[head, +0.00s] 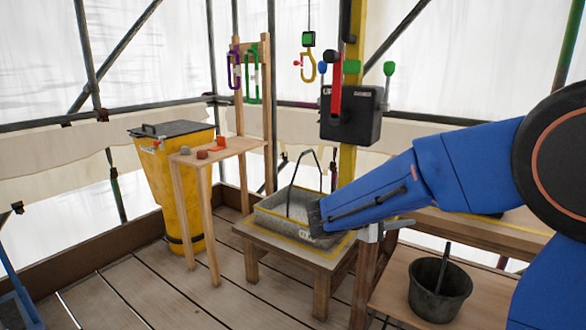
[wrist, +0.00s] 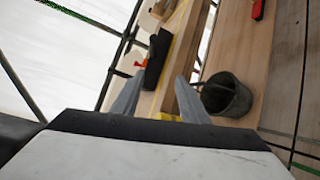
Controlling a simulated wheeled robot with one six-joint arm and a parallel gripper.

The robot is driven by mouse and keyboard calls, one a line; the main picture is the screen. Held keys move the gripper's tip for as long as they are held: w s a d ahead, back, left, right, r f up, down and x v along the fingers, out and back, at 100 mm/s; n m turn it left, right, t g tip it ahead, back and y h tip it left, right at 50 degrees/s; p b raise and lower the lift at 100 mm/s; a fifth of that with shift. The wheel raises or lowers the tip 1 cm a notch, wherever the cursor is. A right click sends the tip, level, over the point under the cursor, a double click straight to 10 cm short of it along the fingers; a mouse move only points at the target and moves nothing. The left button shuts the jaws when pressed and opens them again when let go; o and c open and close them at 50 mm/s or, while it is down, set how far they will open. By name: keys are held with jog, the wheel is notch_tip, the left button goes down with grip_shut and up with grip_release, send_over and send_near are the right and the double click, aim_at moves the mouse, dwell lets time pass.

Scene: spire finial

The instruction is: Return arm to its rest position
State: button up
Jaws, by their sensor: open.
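My blue arm (head: 400,185) reaches in from the right of the head view, bent at a large dark joint. Its far end is over the right side of the grey tray (head: 265,219) on the low wooden stand. I cannot make out the fingers there. In the wrist view my gripper (wrist: 160,78) shows two grey fingers spread apart with nothing seen between them but the background. A pale slab with a dark edge fills the bottom of that view; I cannot tell what it is.
A dark bucket (head: 440,288) stands on a wooden surface at right; it also shows in the wrist view (wrist: 226,95). A black box (head: 350,115) with a red lever hangs on the yellow post. A yellow bin (head: 170,185) and small wooden shelf (head: 238,147) stand left.

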jog(key=s+d+f+m+g+y, duration=0.2)
jog(key=s+d+f+y, duration=0.15)
jog(key=s, duration=0.55)
jog(key=s+d+f+m+g+y, duration=0.2)
jog(key=s+d+y, duration=0.15)
jog(key=s, duration=0.45)
jog(key=s+a+f+m+t+y, duration=0.1)
jog(key=s+a+f+m+y, duration=0.1)
jog(key=s+a+y, duration=0.2)
jog(key=s+a+f+m+t+y, duration=0.1)
jog(key=s+a+y, duration=0.3)
jog(key=s, duration=0.6)
jog(key=shift+f+m+t, duration=0.3)
jog(key=shift+f+m, duration=0.3)
jog(key=shift+s, duration=0.1)
